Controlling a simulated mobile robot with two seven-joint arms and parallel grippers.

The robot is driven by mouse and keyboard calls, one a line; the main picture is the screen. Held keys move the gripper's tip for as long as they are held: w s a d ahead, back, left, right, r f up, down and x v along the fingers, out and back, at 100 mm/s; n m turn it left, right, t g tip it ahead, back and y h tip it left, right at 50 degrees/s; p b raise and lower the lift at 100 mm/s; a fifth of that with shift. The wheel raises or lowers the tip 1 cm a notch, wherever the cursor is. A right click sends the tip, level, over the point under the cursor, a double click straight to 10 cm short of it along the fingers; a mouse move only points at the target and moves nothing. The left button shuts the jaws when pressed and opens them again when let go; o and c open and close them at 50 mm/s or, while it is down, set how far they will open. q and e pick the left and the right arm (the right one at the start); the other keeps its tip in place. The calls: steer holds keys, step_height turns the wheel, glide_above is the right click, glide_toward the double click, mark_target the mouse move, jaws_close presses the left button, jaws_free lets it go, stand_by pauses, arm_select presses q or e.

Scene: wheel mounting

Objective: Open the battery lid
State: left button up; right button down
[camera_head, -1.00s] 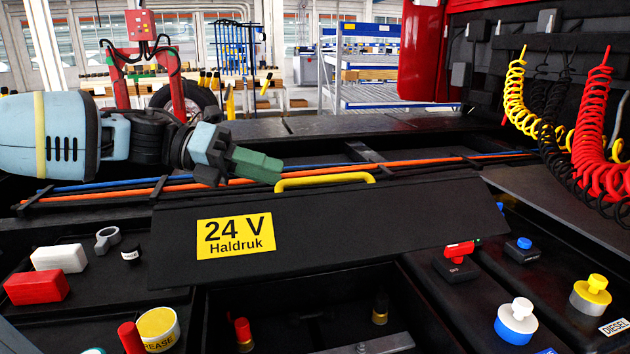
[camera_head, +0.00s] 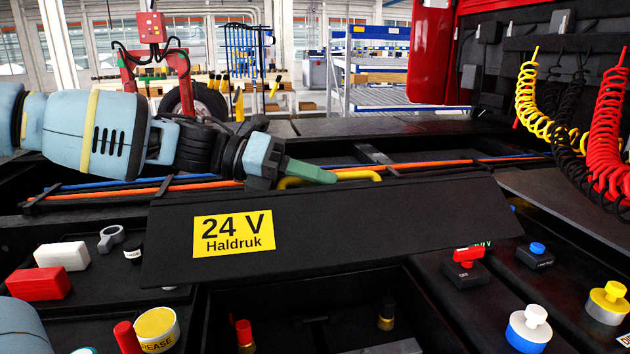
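The black battery lid (camera_head: 400,217) bears a yellow "24 V Haldruk" label (camera_head: 233,234) and slopes across the middle of the head view. Its yellow handle (camera_head: 362,176) is at the far edge. My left gripper (camera_head: 318,174) reaches in from the left, its green fingers overlapping the left part of the handle. I see the fingers edge-on, so I cannot tell their gap or whether they touch the handle. Below the lid's near edge, a dark compartment shows a red-capped terminal (camera_head: 244,334) and a dark one (camera_head: 386,315). My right gripper is not in view.
Blue and orange lines (camera_head: 120,192) run behind the lid. A red switch (camera_head: 467,258) and blue-white knob (camera_head: 529,328) stand at right. Coiled red (camera_head: 607,140) and yellow (camera_head: 527,95) hoses hang at far right. Red and white blocks (camera_head: 38,284) sit at left.

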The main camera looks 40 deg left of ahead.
arm_select(q)
jaws_close()
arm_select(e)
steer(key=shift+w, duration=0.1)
